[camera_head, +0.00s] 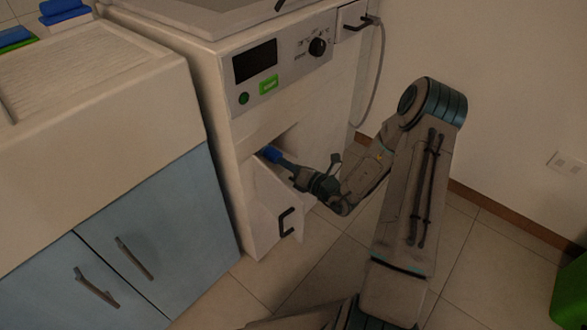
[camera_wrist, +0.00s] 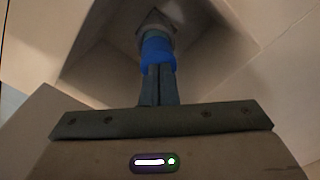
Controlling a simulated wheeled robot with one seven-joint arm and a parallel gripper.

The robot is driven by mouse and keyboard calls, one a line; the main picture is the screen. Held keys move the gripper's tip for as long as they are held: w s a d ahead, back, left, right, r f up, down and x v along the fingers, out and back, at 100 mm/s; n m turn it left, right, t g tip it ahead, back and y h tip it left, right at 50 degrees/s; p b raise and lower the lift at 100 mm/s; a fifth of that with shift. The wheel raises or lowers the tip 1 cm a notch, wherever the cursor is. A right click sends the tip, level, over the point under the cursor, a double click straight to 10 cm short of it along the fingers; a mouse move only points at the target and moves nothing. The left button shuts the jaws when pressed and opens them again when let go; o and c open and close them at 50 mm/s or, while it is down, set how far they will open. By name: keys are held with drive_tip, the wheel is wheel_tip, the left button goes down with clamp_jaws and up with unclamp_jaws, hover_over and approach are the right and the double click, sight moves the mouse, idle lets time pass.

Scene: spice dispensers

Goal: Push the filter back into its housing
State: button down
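The filter (camera_head: 271,154) shows as a blue piece at the recess low on the front of the white appliance. In the wrist view the blue filter (camera_wrist: 158,50) lies straight ahead, with a grey part beyond it inside the dark recess. My gripper (camera_head: 283,161) reaches in from the right above the lowered flap. In the wrist view my gripper's fingers (camera_wrist: 158,72) are together and their tips meet the near end of the filter. I cannot tell whether they pinch any part of it. The housing (camera_head: 286,143) is mostly hidden behind the flap and gripper.
The open flap (camera_head: 262,208) with a black handle leans out below the recess. The appliance's control panel (camera_head: 283,70) is above. A blue cabinet (camera_head: 150,240) stands at the left. Bare tiled floor lies in front, and a green bin (camera_head: 571,295) is at the far right.

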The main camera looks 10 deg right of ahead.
drive_tip(key=shift+w+a, duration=0.2)
drive_tip(key=shift+w, duration=0.05)
drive_tip(key=shift+w+a, duration=0.25)
drive_tip(key=shift+w, duration=0.1)
idle(0.4)
drive_tip(key=p+v, duration=0.1)
drive_tip(key=v, duration=0.4)
drive_tip(key=shift+p, duration=0.3)
idle(0.4)
